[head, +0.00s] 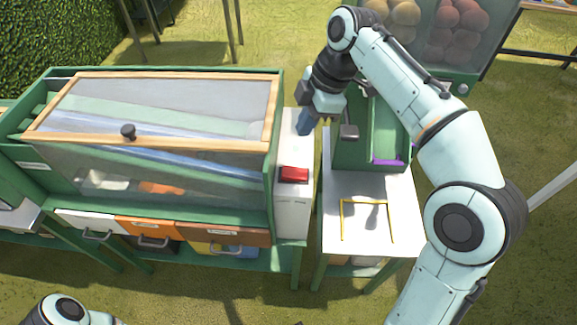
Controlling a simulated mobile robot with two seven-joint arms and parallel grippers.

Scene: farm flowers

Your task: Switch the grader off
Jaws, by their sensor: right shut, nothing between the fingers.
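The grader (150,140) is a long green machine with a wood-framed clear lid, at the left and middle of the head view. A white housing (293,215) forms its right end. A red switch (294,174) sits on top of that housing; I cannot tell its on or off position. My right gripper (304,124) is shut and empty. Its fingertips are over the far part of the white housing, beyond the red switch and apart from it. I cannot tell whether they touch the housing. My left gripper is out of view.
A green chute (385,130) stands right of the gripper, above a white table (375,185) with a yellow outline. Drawers (150,230) line the grader's front. A clear bin of round produce (455,30) stands behind. The space above the red switch is clear.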

